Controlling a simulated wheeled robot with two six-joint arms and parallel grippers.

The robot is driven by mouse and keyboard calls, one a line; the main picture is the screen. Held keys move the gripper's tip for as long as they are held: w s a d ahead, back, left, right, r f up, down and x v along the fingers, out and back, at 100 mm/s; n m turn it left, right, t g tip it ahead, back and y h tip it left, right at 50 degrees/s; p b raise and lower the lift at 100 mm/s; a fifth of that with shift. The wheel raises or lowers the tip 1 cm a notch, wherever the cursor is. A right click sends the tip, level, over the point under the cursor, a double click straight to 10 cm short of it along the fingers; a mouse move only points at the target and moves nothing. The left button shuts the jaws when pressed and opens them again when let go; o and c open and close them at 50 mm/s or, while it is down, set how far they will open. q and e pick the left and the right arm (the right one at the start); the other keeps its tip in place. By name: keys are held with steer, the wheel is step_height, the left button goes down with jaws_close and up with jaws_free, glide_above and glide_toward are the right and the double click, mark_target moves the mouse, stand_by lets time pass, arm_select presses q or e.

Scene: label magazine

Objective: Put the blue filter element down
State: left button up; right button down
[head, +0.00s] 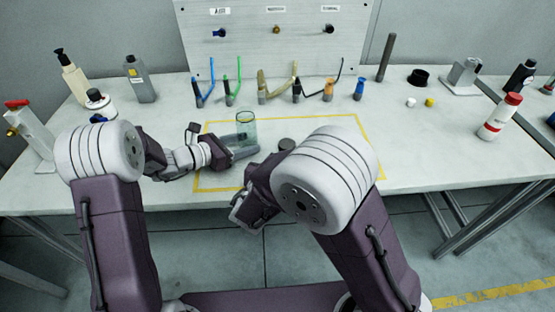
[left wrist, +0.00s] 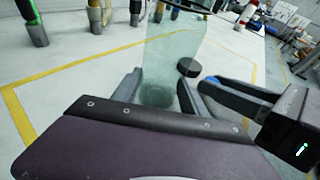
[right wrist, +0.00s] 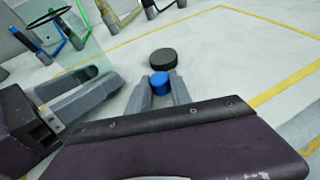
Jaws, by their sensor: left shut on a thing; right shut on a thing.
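The blue filter element (right wrist: 160,83) is a small blue cylinder. My right gripper (right wrist: 159,97) is shut on it, with a finger on each side, above the white table. A bit of its blue end shows in the left wrist view (left wrist: 212,80). In the head view my right arm hides it. My left gripper (head: 236,147) is shut on a clear greenish cylinder (head: 246,122), which stands upright between its fingers; it also shows in the left wrist view (left wrist: 172,55). A black round cap (right wrist: 163,58) lies on the table just beyond the blue element.
A yellow outline (head: 357,122) marks the work area on the white table (head: 430,150). Several coloured tools stand in a row behind it, before an upright metal panel (head: 275,55). A red-capped bottle (head: 499,116) stands right. Bare table lies inside the outline, right of the cap.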

steer(key=shift+f, duration=0.15)
steer(key=c, duration=1.2)
jaws_free()
steer(key=shift+o, duration=0.3)
